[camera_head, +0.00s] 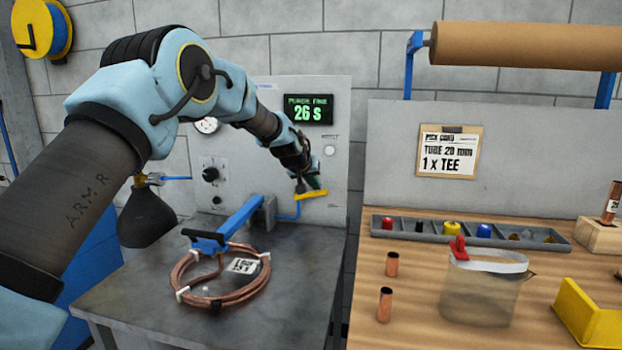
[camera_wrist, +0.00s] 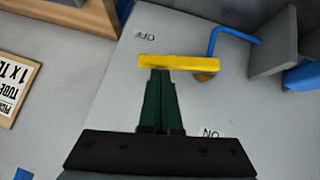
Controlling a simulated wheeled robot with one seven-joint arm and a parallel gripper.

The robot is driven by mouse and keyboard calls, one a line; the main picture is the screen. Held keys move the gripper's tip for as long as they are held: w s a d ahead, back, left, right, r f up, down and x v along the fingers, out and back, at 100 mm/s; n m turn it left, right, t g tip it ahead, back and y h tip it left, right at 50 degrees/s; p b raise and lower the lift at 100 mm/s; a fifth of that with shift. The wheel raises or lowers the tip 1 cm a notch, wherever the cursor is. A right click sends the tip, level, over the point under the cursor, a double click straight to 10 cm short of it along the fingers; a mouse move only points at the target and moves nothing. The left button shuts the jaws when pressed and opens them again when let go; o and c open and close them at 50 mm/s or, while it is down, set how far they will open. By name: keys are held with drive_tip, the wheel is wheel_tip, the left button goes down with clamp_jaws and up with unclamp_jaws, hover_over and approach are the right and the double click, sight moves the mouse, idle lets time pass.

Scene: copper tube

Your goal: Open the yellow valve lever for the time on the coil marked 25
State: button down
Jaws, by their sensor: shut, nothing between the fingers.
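The yellow valve lever (camera_head: 312,194) is on the grey panel behind the coil. It also shows in the wrist view (camera_wrist: 178,62), lying across the picture with its pivot end at the right by the blue pipe. My gripper (camera_head: 314,183) is shut and empty. In the wrist view its fingertips (camera_wrist: 160,73) are right at the lever's edge, near its free end; I cannot tell whether they touch. The copper coil (camera_head: 220,275) lies on the grey bench with a white tag (camera_head: 242,266), whose number is hard to read. The display (camera_head: 307,110) reads 26 S.
An "OFF" label (camera_wrist: 145,35) and an "ON" label (camera_wrist: 210,133) are on the panel near the lever. At the right, a wooden bench (camera_head: 400,320) holds a parts tray (camera_head: 385,226), copper pieces and a clear container (camera_head: 480,297).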

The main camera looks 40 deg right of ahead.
drive_tip(key=shift+s+d+f+b, duration=0.15)
drive_tip(key=shift+s+f+b, duration=0.1)
drive_tip(key=shift+f+b, duration=0.2)
drive_tip(key=shift+s+d+f+b, duration=0.2)
drive_tip(key=shift+f+b, duration=0.1)
drive_tip(key=shift+f, duration=0.1)
drive_tip(key=s+a+r, duration=0.2)
drive_tip(key=a+r, duration=0.1)
drive_tip(key=r, duration=0.2)
drive_tip(key=s+a+r+b, duration=0.1)
drive_tip(key=s+a+r, duration=0.1)
drive_tip(key=r, duration=0.4)
drive_tip(key=shift+a+b, duration=0.3)
drive_tip(key=shift+a, duration=0.25)
